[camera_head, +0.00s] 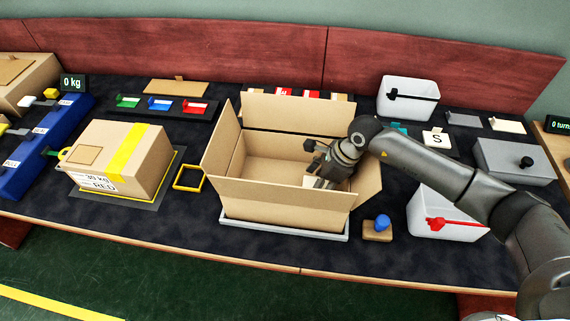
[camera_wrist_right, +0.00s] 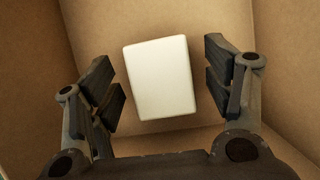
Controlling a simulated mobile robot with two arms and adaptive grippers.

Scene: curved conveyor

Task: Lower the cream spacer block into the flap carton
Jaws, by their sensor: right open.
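The flap carton (camera_head: 285,205) stands open on a light tray in the middle of the table, flaps raised. My right gripper (camera_head: 318,176) reaches down into its right side. In the right wrist view the cream spacer block (camera_wrist_right: 162,79) lies inside the carton between the two open fingers (camera_wrist_right: 160,88), with a gap on each side. In the head view only a small pale part near the fingers shows; the carton's front flap and the gripper hide the rest. My left gripper is not in view.
A taped carton (camera_head: 128,150) stands on a scale at left. A yellow frame (camera_head: 188,178) lies between the cartons. A white box with a red latch (camera_head: 425,212) and a blue-knobbed stamp (camera_head: 380,228) sit right of the flap carton, near my right arm.

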